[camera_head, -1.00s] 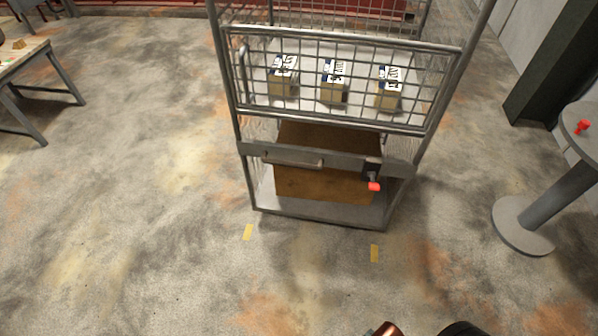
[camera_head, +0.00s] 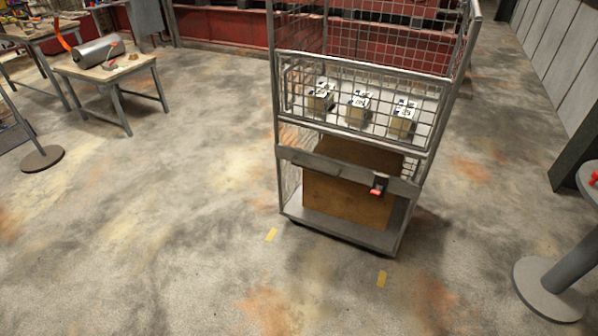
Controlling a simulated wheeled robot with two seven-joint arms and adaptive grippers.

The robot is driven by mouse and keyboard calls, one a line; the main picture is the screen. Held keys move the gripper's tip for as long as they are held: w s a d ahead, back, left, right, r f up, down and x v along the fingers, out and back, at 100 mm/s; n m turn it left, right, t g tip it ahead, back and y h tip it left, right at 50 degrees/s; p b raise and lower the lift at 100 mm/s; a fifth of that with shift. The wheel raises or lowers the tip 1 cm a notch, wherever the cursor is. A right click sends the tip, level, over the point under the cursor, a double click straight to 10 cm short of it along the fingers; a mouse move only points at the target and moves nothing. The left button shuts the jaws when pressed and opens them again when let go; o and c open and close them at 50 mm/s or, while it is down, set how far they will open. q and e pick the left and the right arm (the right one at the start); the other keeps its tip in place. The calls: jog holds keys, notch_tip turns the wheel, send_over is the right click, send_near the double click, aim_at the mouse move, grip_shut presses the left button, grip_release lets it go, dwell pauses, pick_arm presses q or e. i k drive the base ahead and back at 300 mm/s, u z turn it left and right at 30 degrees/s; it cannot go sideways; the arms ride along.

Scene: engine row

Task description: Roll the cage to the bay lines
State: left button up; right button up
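The cage (camera_head: 350,165) is a tall grey wire-mesh trolley standing upright right of centre. Its middle shelf carries three small labelled boxes (camera_head: 358,106), and a large brown box (camera_head: 347,188) sits on its base. A bar across its front bears a handle (camera_head: 326,170) and a red-tipped latch (camera_head: 378,188). I cannot tell whether these are the bay lines. Neither of my grippers is in view.
A workbench (camera_head: 108,68) with a metal cylinder (camera_head: 98,50) stands at the upper left. A round-based stand (camera_head: 548,289) is at the lower right, near a dark post and wall panels. A red structure (camera_head: 225,25) runs along the back. The floor left of the cage is clear.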

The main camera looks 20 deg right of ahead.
aim_at(333, 196)
jog(key=u, duration=0.7)
jog(key=i, duration=1.4)
jog(key=z, duration=0.75)
jog(key=i, duration=0.65)
jog(key=z, duration=0.6)
